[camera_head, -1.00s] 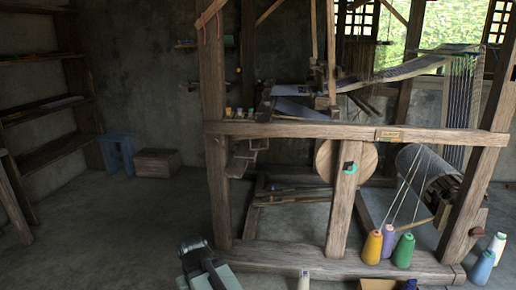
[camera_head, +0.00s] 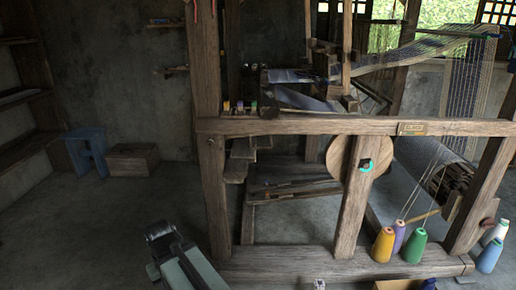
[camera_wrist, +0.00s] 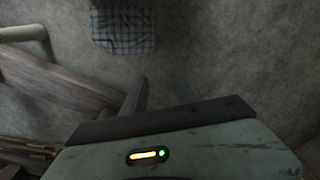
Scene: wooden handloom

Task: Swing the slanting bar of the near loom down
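The near wooden loom (camera_head: 300,126) fills the middle and right of the head view. Its right end has a slanting bar (camera_head: 482,195), leaning up to the right from the base beam. Another slightly tilted post (camera_head: 354,195) stands mid-frame by a round wooden disc; I cannot tell for certain which bar the task means. My gripper (camera_wrist: 159,92) shows in the wrist view with its two dark fingers apart and nothing between them. In the head view my arm is low, left of the loom's left post, and the fingertips cannot be made out.
Yarn cones (camera_head: 383,245) stand on the base beam (camera_head: 330,264) at right. A blue stool (camera_head: 85,152) and wooden box (camera_head: 133,160) stand at the back left. Open floor (camera_head: 90,235) lies left. The wrist view shows wooden beams (camera_wrist: 60,80) at left and a checked cloth (camera_wrist: 122,30).

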